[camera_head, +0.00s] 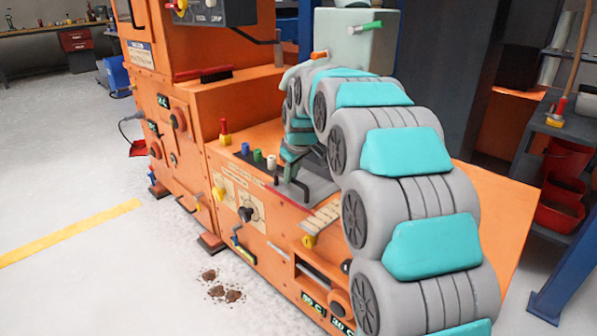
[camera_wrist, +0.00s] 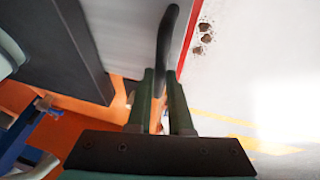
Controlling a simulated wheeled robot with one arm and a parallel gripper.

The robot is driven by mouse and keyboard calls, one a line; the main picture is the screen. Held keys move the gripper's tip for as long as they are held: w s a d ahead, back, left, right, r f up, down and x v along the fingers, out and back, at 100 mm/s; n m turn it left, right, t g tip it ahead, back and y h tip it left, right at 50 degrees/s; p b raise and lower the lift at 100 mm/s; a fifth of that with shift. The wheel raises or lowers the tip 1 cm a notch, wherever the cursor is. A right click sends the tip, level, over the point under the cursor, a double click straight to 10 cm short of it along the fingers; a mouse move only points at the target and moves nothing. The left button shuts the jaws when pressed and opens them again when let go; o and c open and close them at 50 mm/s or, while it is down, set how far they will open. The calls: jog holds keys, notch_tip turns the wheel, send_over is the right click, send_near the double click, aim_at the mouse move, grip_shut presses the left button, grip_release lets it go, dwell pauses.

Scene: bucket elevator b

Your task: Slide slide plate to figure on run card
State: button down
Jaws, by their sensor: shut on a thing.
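The grey slide plate (camera_head: 318,190) lies on top of the orange machine, with a red line along its front edge. It also shows in the wrist view (camera_wrist: 122,38), beside a dark curved handle (camera_wrist: 167,38). My gripper (camera_wrist: 164,82) has its green fingers on either side of the handle's lower end and is shut on it. In the head view my gripper (camera_head: 290,168) is low over the plate, partly hidden by my arm. A cream strip with marks (camera_head: 322,215) lies near the plate's front right. I cannot make out a run card or its figure.
A red-topped piece (camera_head: 224,132) and several coloured knobs (camera_head: 257,155) stand left of the plate. Brown debris (camera_head: 222,286) lies on the floor. A blue-framed shelf (camera_head: 562,235) stands at right. The floor at left is mostly clear.

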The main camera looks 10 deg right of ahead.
jog(key=c, duration=0.8)
grip_release()
jog(key=shift+c, duration=0.2)
jog(key=shift+r, duration=0.1)
jog(key=v, duration=0.7)
jog(key=shift+r, duration=0.3)
jog(key=shift+s, duration=0.1)
